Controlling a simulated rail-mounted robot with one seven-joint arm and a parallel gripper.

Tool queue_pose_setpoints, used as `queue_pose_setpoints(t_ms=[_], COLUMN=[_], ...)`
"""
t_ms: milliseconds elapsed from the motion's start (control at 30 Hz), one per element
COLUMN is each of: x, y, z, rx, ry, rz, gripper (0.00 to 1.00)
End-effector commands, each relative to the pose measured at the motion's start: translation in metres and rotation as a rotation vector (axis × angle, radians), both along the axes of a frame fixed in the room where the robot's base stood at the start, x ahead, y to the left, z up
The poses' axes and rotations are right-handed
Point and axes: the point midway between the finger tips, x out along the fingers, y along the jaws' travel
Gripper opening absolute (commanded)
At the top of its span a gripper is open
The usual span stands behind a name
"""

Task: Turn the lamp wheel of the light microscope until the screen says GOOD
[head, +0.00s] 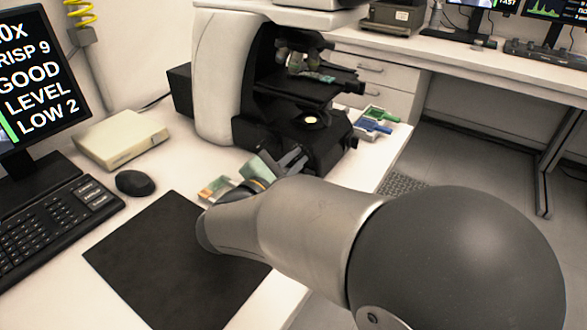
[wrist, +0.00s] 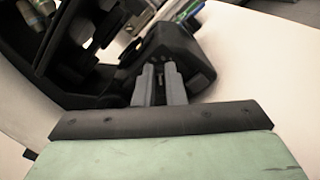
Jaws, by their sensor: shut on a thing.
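The light microscope (head: 222,75) is white and black, with a lit lamp spot on its black base (head: 325,142). The base also shows in the wrist view (wrist: 190,55). My gripper (head: 297,156) reaches the near side of this base. In the wrist view its two grey fingers (wrist: 160,75) are close together against the base, shut on a small dark part between them, at the lamp wheel's place. The wheel itself is mostly hidden by the fingers. The screen (head: 35,80) at the left is partly cut off; it reads "RISP 9", "GOOD", "LEVEL", "LOW 2".
A keyboard (head: 50,230), a mouse (head: 135,183), a beige box (head: 120,138) and a black mat (head: 165,265) lie left of my arm. Green and blue slide holders (head: 373,122) lie right of the microscope. A slide tray (head: 215,188) is beside my gripper. The table's right edge is close.

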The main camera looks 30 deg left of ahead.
Motion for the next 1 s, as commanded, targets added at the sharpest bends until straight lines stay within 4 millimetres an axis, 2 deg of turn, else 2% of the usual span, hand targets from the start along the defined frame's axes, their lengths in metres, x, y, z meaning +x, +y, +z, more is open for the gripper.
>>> queue_pose_setpoints(t_ms=[200, 233, 300, 667, 833, 1000], x=[0.0, 0.0, -0.001, -0.005, -0.03, -0.072], y=[0.0, 0.0, 0.0, 0.001, 0.003, 0.005], z=[0.0, 0.0, 0.0, 0.0, 0.001, 0.002], rx=[-0.003, -0.003, -0.004, -0.004, -0.005, -0.005], ry=[0.003, 0.003, 0.003, 0.003, 0.003, 0.003], rz=[0.001, 0.001, 0.001, 0.002, 0.005, 0.006], gripper=[0.0, 0.15, 0.32, 0.32, 0.32, 0.32])
